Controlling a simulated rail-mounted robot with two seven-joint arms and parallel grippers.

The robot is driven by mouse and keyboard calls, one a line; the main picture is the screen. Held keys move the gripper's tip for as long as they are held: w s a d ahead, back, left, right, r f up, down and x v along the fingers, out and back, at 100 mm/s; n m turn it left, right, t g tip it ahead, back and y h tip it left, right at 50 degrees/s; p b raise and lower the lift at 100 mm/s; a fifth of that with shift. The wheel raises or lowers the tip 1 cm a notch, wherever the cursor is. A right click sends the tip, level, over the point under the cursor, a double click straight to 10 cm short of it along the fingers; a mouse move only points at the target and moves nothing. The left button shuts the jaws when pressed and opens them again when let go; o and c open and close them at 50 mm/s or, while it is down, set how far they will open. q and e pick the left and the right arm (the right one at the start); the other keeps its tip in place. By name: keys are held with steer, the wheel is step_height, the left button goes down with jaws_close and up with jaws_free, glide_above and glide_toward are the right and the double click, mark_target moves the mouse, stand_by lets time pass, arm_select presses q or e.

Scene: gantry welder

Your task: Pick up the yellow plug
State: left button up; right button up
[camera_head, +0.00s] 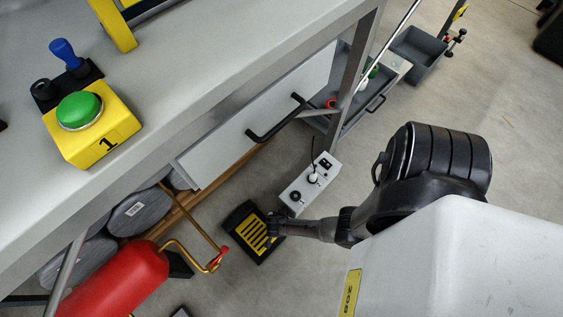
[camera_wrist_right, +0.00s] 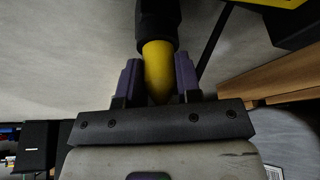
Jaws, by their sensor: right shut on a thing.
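The yellow plug (camera_wrist_right: 158,70) shows in the right wrist view as a yellow cylinder with a black part at its far end. It sits between the two fingers of my right gripper (camera_wrist_right: 158,80), which is shut on it. In the head view my right gripper (camera_head: 275,229) is low beside the workbench, over the edge of a black and yellow striped box (camera_head: 250,236). The plug cannot be made out there. My left gripper is not in view.
A grey control box (camera_head: 309,183) with knobs stands close to my right gripper. A red cylinder (camera_head: 118,283) with a brass pipe lies to the left. The grey workbench (camera_head: 215,50) carries a yellow box with a green button (camera_head: 80,109). The floor at right is partly clear.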

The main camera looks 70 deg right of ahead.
steer(key=shift+r, duration=0.2)
steer(key=shift+r+p, duration=0.6)
steer(key=shift+p, duration=0.1)
step_height(320, 180, up, 3)
steer(key=p, duration=0.2)
steer(key=shift+p, duration=0.35)
steer(key=s+a+r+p, duration=0.5)
steer(key=s+r+p, duration=0.5)
steer(key=shift+s+r+p, duration=0.3)
steer(key=shift+p, duration=0.05)
